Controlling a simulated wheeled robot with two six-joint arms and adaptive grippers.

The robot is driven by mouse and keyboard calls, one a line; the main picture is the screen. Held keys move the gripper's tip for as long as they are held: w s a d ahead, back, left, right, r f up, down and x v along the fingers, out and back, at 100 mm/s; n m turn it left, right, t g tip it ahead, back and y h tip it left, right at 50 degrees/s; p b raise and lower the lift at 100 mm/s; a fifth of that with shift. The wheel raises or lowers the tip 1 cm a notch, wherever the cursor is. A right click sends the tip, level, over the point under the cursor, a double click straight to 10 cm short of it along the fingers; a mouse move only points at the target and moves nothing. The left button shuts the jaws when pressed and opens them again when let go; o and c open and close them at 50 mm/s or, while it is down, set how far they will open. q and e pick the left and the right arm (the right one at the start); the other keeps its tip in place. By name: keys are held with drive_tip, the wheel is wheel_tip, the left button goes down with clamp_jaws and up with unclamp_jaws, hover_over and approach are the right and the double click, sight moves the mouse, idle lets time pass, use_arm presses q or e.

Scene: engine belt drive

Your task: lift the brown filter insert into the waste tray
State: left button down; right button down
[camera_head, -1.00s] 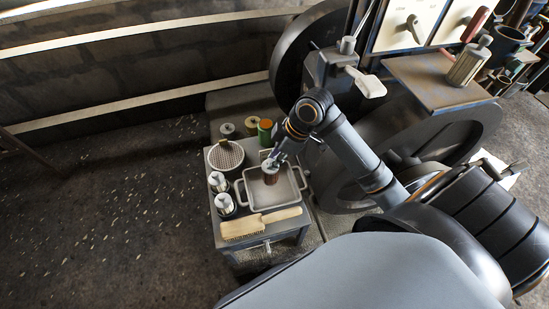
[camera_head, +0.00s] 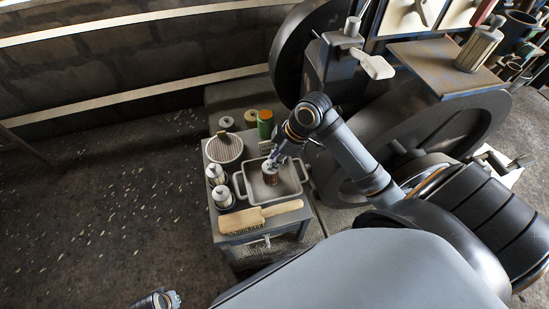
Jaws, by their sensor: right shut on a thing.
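The brown filter insert (camera_head: 270,177) is a small brown cylinder with a pale top. It is upright over the floor of the grey waste tray (camera_head: 246,203), inside its rim. I cannot tell whether its bottom touches the tray floor. My right gripper (camera_head: 271,164) comes down from above and is shut on the insert's top. Its fingers are small and partly merge with the insert's top. A piece of my left arm's end (camera_head: 160,300) shows at the bottom edge; its fingers cannot be made out clearly.
The tray stands on a small grey table. A wooden brush (camera_head: 262,216) lies in front of it. Two pale filters (camera_head: 219,186) and a round mesh dish (camera_head: 224,149) are to the left. A green can (camera_head: 265,124) stands behind. Large dark engine wheels (camera_head: 430,130) are to the right.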

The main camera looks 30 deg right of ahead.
drive_tip(key=shift+f, duration=0.25)
idle(0.3)
drive_tip(key=c, duration=1.2)
unclamp_jaws()
drive_tip(key=shift+o, duration=0.2)
